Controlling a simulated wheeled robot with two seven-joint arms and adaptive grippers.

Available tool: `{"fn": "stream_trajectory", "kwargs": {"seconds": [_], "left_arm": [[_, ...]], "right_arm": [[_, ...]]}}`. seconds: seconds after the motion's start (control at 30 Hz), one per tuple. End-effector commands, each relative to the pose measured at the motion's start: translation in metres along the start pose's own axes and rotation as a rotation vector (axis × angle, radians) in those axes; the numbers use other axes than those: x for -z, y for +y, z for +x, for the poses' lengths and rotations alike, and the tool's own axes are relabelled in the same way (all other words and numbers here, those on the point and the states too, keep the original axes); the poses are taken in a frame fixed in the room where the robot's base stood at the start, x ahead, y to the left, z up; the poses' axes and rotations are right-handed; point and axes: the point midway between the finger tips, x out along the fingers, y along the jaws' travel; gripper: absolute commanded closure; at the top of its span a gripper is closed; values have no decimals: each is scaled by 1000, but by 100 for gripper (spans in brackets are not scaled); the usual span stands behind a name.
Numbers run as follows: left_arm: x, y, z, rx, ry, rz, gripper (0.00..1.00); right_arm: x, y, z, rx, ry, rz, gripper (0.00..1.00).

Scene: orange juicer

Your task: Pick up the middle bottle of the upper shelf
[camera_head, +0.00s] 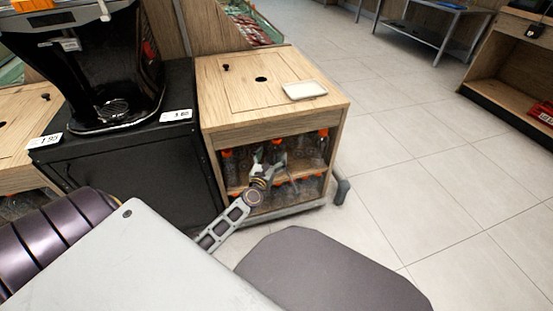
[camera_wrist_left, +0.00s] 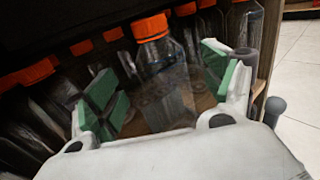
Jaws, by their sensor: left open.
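The wooden cabinet (camera_head: 212,140) holds clear bottles with orange caps on its upper shelf. The middle bottle (camera_head: 277,150) is partly hidden behind my left gripper (camera_head: 266,170). In the left wrist view, a clear bottle with an orange cap (camera_wrist_left: 151,28) stands upright ahead, between the green pads of my left gripper (camera_wrist_left: 165,88). The fingers are open with a pad on each side of it; I cannot tell whether either touches. My right gripper is not in view.
More upper-shelf bottles stand at the left (camera_head: 227,162) and right (camera_head: 321,146). A white tray (camera_head: 304,90) lies on the cabinet top. A black juicer (camera_head: 95,65) stands on the dark cabinet (camera_head: 125,165) to the left. The tiled floor (camera_head: 420,165) at right is clear.

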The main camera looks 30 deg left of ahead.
Motion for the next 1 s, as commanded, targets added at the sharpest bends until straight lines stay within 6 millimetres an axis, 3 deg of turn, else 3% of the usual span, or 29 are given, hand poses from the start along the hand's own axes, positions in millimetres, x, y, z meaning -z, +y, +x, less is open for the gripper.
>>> {"fn": "stream_trajectory", "kwargs": {"seconds": [0.57,1.0], "left_arm": [[-1,0,7,0,-1,-1,17],[-4,-1,40,0,-1,-1,17]], "right_arm": [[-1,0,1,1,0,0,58],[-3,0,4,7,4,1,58]]}}
